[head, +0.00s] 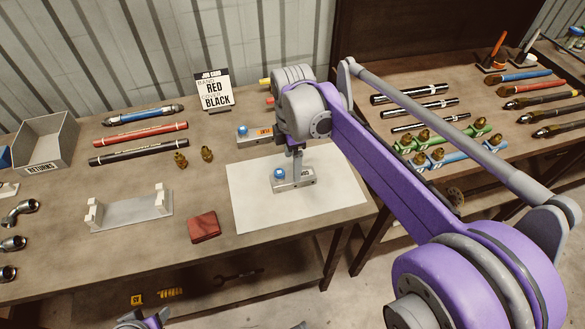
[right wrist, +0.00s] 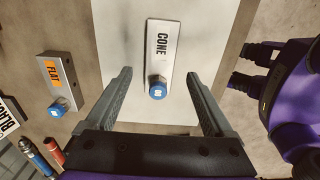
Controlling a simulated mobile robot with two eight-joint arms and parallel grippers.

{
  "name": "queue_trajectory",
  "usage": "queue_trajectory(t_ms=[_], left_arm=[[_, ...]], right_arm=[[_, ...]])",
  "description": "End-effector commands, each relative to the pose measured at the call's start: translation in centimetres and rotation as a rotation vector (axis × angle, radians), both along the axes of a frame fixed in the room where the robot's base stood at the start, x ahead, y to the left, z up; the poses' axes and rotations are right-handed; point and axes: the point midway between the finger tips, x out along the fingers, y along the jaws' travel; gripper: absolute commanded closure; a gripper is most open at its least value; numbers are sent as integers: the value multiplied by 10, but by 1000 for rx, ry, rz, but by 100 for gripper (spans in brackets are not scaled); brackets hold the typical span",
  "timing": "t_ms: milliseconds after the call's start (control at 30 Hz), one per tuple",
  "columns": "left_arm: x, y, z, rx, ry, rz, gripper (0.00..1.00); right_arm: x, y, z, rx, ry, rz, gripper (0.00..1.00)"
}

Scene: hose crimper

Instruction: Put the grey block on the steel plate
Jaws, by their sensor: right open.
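A grey block (head: 293,180) with a blue knob and a CONE label lies on a pale, flat plate (head: 252,212). The block also shows in the right wrist view (right wrist: 160,40). My right gripper (head: 296,158) is above it, open, with the fingers (right wrist: 160,75) either side of its knob end and nothing visibly gripped. A second grey block (head: 254,134), with an orange FLAT label and blue knob, lies on the table behind the plate; the right wrist view shows it at left (right wrist: 62,80). My left gripper (head: 142,319) is at the bottom edge, fingers apart and empty.
A red-brown block (head: 203,227) and a grey cradle (head: 128,211) stand left of the plate. A job card (head: 214,90), hoses (head: 140,142), brass fittings (head: 206,154) and a returns bin (head: 45,143) lie farther back. A second table with hoses and fittings is at right.

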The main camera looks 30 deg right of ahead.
Motion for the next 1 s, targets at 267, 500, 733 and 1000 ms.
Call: queue_trajectory(t_ms=[267, 500, 733, 1000], left_arm=[[1, 0, 6, 0, -3, 0, 50], [2, 0, 8, 0, -3, 0, 50], [2, 0, 8, 0, -3, 0, 50], [2, 0, 8, 0, -3, 0, 50]], right_arm=[[0, 0, 56, 0, 0, 0, 13], [0, 0, 72, 0, 0, 0, 13], [0, 0, 73, 0, 0, 0, 13], [0, 0, 72, 0, 0, 0, 13]])
